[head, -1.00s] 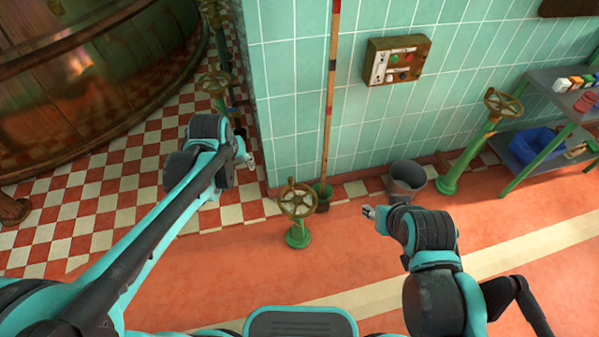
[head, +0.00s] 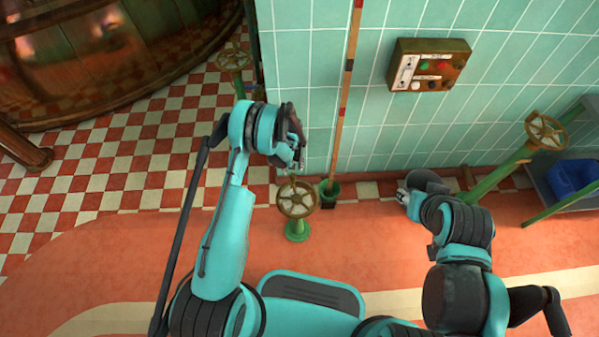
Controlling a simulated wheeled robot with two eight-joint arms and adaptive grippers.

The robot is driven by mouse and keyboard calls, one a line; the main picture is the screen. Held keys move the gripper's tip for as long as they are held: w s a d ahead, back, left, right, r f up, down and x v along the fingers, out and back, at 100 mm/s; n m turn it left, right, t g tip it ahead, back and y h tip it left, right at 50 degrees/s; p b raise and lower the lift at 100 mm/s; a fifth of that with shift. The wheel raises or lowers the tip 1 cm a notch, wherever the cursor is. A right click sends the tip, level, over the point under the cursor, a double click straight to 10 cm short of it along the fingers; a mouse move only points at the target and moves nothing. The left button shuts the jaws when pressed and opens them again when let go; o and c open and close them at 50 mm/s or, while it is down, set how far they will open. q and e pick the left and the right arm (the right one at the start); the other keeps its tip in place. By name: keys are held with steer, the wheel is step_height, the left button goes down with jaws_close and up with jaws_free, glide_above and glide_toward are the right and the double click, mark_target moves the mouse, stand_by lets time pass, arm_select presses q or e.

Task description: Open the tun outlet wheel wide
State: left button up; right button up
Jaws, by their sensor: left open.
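A brass handwheel (head: 297,198) on a short green pedestal stands on the red floor in the middle. A second handwheel (head: 234,60) is at the back, beside the big copper-brown tun (head: 110,60). A third handwheel (head: 546,131) is on a slanting green post at the right. No label shows which is the tun outlet wheel. My left gripper (head: 295,160) is open and empty, pointing down just above and behind the middle wheel in the picture, apart from it as far as I can see.
A green tiled wall (head: 440,120) carries a control box (head: 430,65). A long-handled pole (head: 342,110) leans there, its foot in a small green holder (head: 330,192). A shelf with a blue tub (head: 573,178) is at right. The front-left floor is clear.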

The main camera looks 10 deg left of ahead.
mark_target(293, 175)
arm_select(q)
step_height(293, 175, down, 8)
steer(key=b, duration=0.3)
steer(key=shift+c, duration=0.3)
jaws_close()
